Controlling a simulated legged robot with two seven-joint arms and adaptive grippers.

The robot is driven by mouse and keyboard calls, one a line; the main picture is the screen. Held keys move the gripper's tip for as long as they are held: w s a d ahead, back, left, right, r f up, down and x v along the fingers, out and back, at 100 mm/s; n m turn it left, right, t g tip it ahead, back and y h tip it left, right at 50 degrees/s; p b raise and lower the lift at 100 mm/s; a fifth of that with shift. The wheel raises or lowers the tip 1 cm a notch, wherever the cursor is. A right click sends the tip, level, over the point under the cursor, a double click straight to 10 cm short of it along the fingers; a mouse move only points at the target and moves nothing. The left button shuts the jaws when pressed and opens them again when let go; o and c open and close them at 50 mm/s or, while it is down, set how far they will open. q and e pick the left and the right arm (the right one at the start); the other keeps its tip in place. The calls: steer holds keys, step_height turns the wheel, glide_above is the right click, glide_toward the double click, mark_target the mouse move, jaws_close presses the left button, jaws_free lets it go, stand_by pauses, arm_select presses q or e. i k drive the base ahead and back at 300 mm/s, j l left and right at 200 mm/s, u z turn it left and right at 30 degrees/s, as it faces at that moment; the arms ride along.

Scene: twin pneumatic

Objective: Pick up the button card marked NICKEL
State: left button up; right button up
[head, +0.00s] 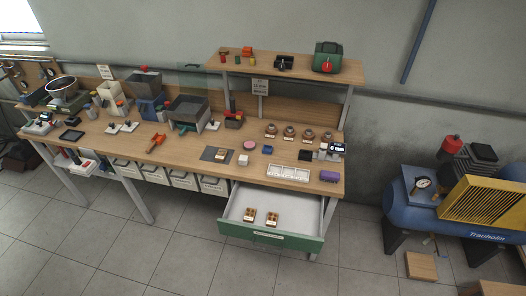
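Two small tan pieces with pale labels lie in the open drawer (298,222) under the workbench; they look like button cards. One card (250,214) is on the left and the other card (272,219) is just to its right. A similar small tan piece (220,154) lies on a dark grey mat (208,158) on the bench. The lettering is too small to read, so I cannot tell which is marked NICKEL. Neither of my grippers is in view.
The drawer has a green front (270,236) and is pulled out. A blue compressor (410,215) stands right. The floor before the bench is clear.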

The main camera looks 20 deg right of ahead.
mark_target(222, 153)
steer(key=i+j+z, duration=1.05)
steer(key=j+z, duration=0.25)
